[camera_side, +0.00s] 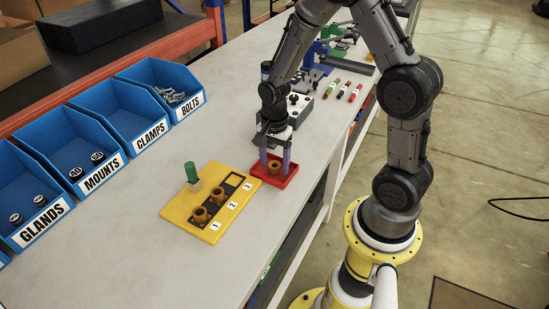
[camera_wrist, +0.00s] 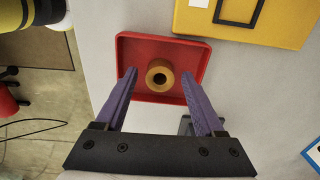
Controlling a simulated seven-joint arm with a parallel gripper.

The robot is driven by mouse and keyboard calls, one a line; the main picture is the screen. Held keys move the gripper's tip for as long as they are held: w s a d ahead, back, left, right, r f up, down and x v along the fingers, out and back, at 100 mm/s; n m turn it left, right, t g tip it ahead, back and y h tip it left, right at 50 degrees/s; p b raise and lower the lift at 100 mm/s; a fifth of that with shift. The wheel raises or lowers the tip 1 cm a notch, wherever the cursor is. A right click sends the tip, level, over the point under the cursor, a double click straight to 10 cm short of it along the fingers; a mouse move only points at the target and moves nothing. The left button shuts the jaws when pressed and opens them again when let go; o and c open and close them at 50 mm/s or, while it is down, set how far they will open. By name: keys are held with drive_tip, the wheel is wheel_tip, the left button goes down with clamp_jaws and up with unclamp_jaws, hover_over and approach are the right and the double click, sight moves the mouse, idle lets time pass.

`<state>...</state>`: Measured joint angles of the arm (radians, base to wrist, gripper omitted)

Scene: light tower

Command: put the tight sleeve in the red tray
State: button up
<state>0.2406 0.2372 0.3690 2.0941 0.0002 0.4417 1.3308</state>
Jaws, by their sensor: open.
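A brown sleeve (camera_side: 275,168) stands in the red tray (camera_side: 290,180), and my gripper (camera_side: 275,160) is above the tray with a finger on either side of it. In the wrist view the sleeve (camera_wrist: 160,75) shows its round hole from above, on the floor of the red tray (camera_wrist: 195,50). My gripper (camera_wrist: 167,90) is open there, with clear gaps between its purple fingers and the sleeve. Two more brown sleeves (camera_side: 200,215) stand on the yellow board (camera_side: 190,229) at slots 1 and 2. Slot 3 shows an empty dark square frame (camera_side: 234,178).
Blue bins (camera_side: 120,117) marked glands, mounts, clamps and bolts line the left. Fixtures and coloured cylinders (camera_side: 343,91) lie farther back. The bench left of the board is clear.

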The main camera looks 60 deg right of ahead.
wheel_tip(320, 180, up, 12)
drive_tip(key=s+a+r+n+t, duration=0.2)
drive_tip(key=s+a+r+n, duration=0.2)
drive_tip(key=s+n, duration=0.3)
drive_tip(key=s+a+r+n+t, duration=0.3)
drive_tip(key=s+r+n, duration=0.3)
drive_tip(key=n, duration=0.5)
drive_tip(key=shift+s+a+r+t, duration=0.3)
drive_tip(key=shift+s+a+r, duration=0.05)
drive_tip(key=shift+s, duration=0.6)
